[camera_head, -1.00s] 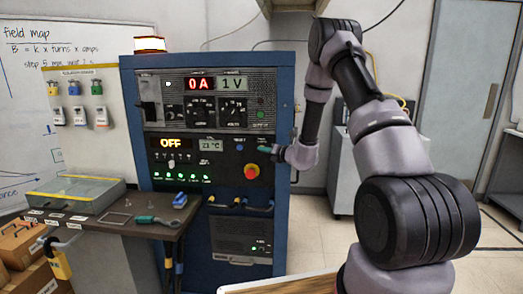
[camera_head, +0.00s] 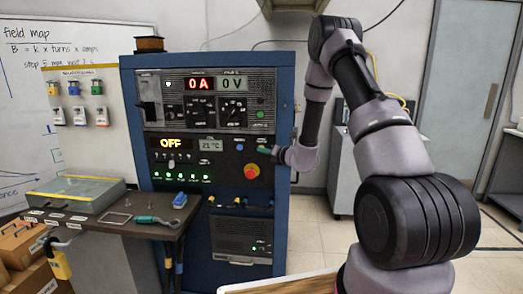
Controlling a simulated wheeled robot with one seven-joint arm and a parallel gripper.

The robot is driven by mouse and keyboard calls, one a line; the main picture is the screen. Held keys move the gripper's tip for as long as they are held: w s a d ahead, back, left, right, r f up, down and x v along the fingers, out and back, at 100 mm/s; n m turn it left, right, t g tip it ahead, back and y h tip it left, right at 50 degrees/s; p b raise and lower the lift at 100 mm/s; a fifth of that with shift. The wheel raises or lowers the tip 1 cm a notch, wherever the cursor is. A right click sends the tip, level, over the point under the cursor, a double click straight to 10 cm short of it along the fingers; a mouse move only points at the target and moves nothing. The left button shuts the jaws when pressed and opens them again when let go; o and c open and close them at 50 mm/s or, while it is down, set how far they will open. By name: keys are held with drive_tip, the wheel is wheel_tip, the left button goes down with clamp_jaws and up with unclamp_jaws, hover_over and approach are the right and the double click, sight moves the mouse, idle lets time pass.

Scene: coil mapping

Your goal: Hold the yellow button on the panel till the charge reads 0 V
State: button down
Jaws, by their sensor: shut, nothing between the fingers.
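The blue equipment rack (camera_head: 290,100) stands in the middle with its control panel facing me. Whether the fingertips touch the panel is too small to tell.
An orange OFF display (camera_head: 171,143) and a row of green lights are left on the panel. A dark shelf (camera_head: 100,222) holding a lidded case (camera_head: 78,194) and a wrench (camera_head: 157,220) juts out at left. Open floor lies right of the rack.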

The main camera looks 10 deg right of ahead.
drive_tip(key=s, duration=0.1)
drive_tip(key=s+a, duration=0.1)
drive_tip(key=s, duration=0.2)
drive_tip(key=shift+s+a, duration=0.3)
drive_tip(key=shift+s, duration=0.1)
drive_tip(key=shift+r, duration=0.1)
